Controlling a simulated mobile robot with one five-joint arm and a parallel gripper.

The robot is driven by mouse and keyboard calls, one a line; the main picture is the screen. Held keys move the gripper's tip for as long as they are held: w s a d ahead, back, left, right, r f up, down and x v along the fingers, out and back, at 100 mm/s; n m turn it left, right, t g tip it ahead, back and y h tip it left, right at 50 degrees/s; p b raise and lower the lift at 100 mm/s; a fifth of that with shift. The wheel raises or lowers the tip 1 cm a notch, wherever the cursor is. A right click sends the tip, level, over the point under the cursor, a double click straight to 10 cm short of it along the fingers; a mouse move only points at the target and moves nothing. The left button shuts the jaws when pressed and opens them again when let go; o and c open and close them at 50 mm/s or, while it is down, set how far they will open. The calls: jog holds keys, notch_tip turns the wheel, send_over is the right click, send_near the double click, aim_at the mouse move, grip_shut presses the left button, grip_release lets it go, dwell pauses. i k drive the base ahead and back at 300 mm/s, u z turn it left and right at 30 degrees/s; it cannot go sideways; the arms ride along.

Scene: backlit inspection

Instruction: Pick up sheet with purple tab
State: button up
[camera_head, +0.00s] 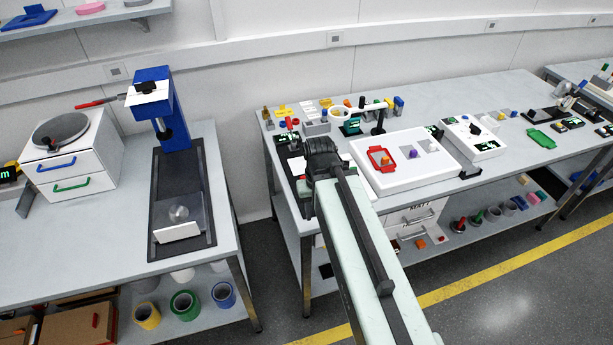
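A white light box (384,182) lies on the right workbench. A small purple tab (413,154) stands on it, apparently on a small grey sheet whose outline is hard to make out. A red frame (374,153) with an orange tab (386,160) lies to its left on the box. Another small grey sheet (433,146) with a pale tab lies to its right. My gripper (318,150) is seen from behind, left of the light box and apart from the purple tab. Its fingers are hidden, so I cannot tell whether it is open or holds anything.
A magnifier (341,112) on a black stand (378,124) rises behind the light box. A white device (474,138) and a green frame (541,138) lie to the right. A left bench (215,210) holds a blue press (152,92); a floor gap separates the benches.

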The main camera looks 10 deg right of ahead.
aim_at(410, 149)
jog(key=u, duration=3.05)
jog(key=k, duration=1.85)
jog(key=z, duration=1.25)
jog(key=i, duration=1.05)
jog(key=u, duration=0.05)
